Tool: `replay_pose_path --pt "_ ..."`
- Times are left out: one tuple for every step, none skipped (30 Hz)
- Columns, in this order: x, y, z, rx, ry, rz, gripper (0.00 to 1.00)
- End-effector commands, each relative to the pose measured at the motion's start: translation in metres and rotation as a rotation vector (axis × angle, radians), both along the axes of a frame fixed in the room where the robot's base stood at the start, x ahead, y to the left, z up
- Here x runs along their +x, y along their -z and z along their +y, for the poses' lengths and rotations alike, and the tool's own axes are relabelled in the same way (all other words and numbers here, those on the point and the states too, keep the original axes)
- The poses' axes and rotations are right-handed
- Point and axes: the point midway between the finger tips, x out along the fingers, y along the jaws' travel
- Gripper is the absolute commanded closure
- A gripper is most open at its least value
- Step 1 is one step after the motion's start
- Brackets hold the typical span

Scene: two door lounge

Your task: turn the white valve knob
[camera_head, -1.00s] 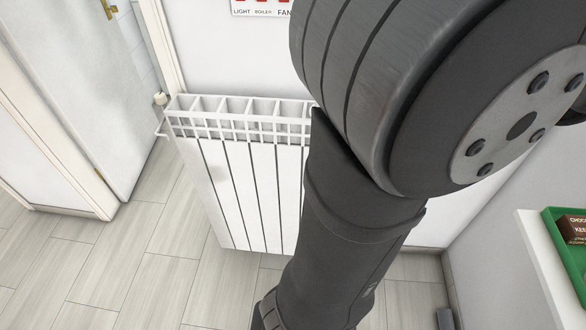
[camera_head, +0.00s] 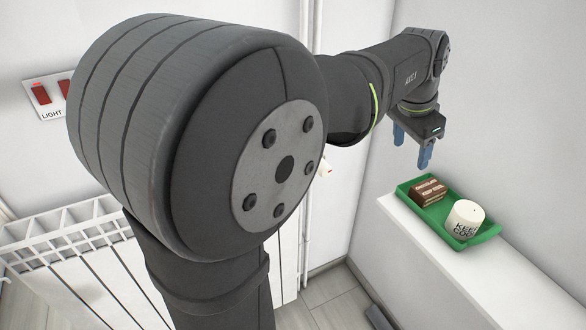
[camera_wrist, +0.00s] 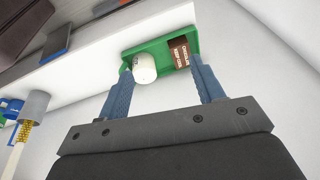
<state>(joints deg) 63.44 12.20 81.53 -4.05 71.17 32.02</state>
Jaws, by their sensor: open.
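The white valve knob at the radiator's left end is not in either current view. The white radiator (camera_head: 90,275) shows at the lower left in the head view, with its left end cut off and part of it behind my arm. A small whitish fitting (camera_head: 326,167) shows beside my arm near the wall pipes; I cannot tell what it is. My gripper (camera_head: 411,150) is open and empty at the upper right, above the shelf and well away from the radiator. In the wrist view its blue fingers (camera_wrist: 161,70) are apart, with the tray beyond them.
A white shelf (camera_head: 450,275) on the right bears a green tray (camera_head: 490,233) with a chocolate box (camera_head: 428,191) and a white cup-like item (camera_head: 465,219). A switch panel (camera_head: 52,95) is at left. Vertical pipes (camera_head: 310,215) stand near the corner.

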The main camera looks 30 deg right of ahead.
Motion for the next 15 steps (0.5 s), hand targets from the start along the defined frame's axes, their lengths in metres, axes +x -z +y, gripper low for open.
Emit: replay_pose_path --pt "0.005 0.024 0.006 0.082 0.041 -0.038 0.39" --pt "0.009 0.038 0.01 0.136 0.071 -0.07 0.39" --pt "0.014 0.057 0.018 0.217 0.119 -0.114 0.39" --pt "0.019 0.071 0.024 0.28 0.159 -0.148 0.39" --pt "0.023 0.084 0.03 0.343 0.198 -0.182 0.39" --pt "0.03 0.099 0.038 0.427 0.254 -0.227 0.39" --pt "0.034 0.111 0.044 0.491 0.298 -0.258 0.39" --pt "0.039 0.12 0.05 0.552 0.342 -0.29 0.39" --pt "0.045 0.132 0.057 0.635 0.403 -0.333 0.39" --pt "0.049 0.14 0.062 0.697 0.45 -0.362 0.39" --pt "0.053 0.147 0.067 0.759 0.498 -0.392 0.39" --pt "0.059 0.156 0.073 0.842 0.563 -0.433 0.39" --pt "0.062 0.162 0.076 0.903 0.613 -0.461 0.39" --pt "0.066 0.167 0.079 0.963 0.664 -0.491 0.39" --pt "0.071 0.174 0.083 1.045 0.733 -0.529 0.39"
